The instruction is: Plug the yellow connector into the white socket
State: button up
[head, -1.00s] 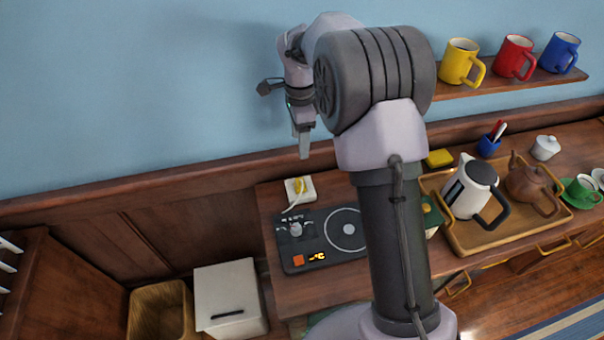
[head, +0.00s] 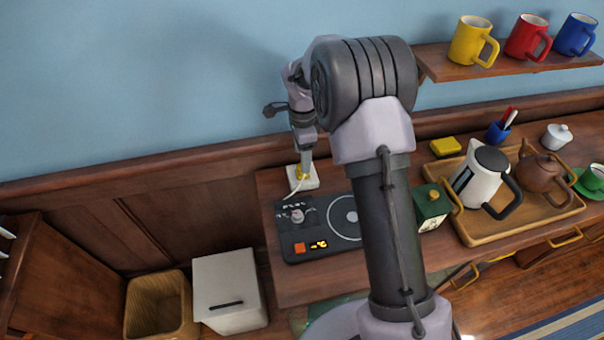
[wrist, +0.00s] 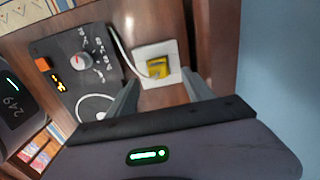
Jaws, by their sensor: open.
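The white socket (head: 306,185) is a square block at the back left of the wooden counter, by the wall. The yellow connector (head: 300,173) is at the socket, with a pale cable trailing to the left; I cannot tell whether it is seated. In the wrist view the connector (wrist: 157,67) shows over the middle of the white socket (wrist: 145,53). My gripper (head: 305,162) points down just above the connector and partly hides it in the head view. In the wrist view its open fingers (wrist: 163,80) are spread to either side, with nothing held between them.
A dark hotplate panel (head: 290,247) with a knob lies just in front of the socket. A green canister (head: 431,205) and a wooden tray (head: 470,233) with a kettle (head: 477,180) and teapot (head: 541,172) stand to the right. The wall (head: 130,80) is close behind.

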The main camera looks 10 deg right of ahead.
notch_tip(320, 180, down, 5)
jog(key=b, duration=0.2)
jog(key=shift+s+f+b, duration=0.1)
jog(key=shift+s+b, duration=0.05)
jog(key=shift+b, duration=0.2)
grip_shut()
jog(key=shift+r+p, duration=0.4)
jog(key=shift+r, duration=0.2)
jog(key=r, duration=0.1)
jog(key=r+p, duration=0.1)
jog(key=shift+s+r, duration=0.4)
jog(key=s+d, duration=0.1)
jog(key=s, duration=0.4)
jog(key=s+d+p, duration=0.1)
jog(key=s, duration=0.4)
jog(key=s+d+r+p, duration=0.1)
jog(key=s, duration=0.4)
jog(key=shift+r, duration=0.1)
